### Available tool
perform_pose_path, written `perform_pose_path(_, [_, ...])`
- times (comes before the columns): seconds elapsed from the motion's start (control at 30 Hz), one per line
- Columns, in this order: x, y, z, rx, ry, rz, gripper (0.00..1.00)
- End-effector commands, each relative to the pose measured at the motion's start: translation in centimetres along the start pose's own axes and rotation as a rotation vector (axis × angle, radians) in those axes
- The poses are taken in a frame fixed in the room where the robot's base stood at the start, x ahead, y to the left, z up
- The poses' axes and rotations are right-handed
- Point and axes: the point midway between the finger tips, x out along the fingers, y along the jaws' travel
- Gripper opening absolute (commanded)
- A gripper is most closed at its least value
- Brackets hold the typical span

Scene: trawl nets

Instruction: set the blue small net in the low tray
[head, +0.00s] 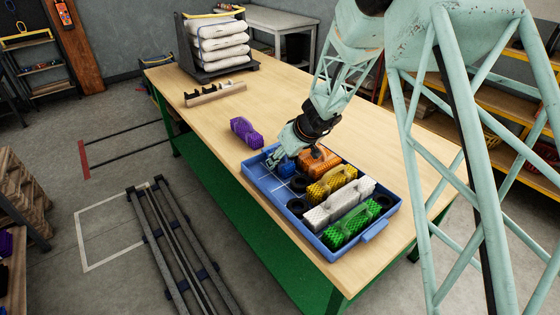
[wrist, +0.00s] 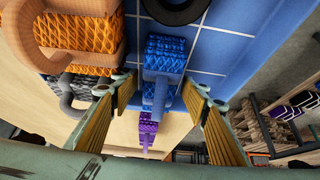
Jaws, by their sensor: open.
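The blue small net (head: 287,168) is at the far left end of the blue low tray (head: 309,237), partly hidden by my gripper in the head view. In the wrist view the blue net (wrist: 164,62) shows against the tray's gridded blue floor (wrist: 215,50), with its handle toward me. My gripper (head: 283,156) is open over that end of the tray. In the wrist view its fingers (wrist: 160,88) stand apart on either side of the blue net's handle, with visible gaps. Whether the net rests fully on the floor is hard to tell.
Orange (head: 318,160), yellow (head: 332,184), white (head: 338,204) and green (head: 357,223) nets and black rings (head: 297,206) fill the tray. A purple net (head: 246,132) lies on the table outside it. A dark grey net (wrist: 84,90) shows beside the orange one. A wooden rack (head: 215,94) stands farther back.

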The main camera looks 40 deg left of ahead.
Motion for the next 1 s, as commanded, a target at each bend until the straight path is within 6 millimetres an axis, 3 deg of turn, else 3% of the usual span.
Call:
perform_pose_path(0.7, [-8.3, 0.1, -0.1, 0.0, 0.001, 0.001, 0.42])
perform_pose_path(1.0, [-10.6, 0.0, 0.0, 0.0, 0.0, 0.0, 0.42])
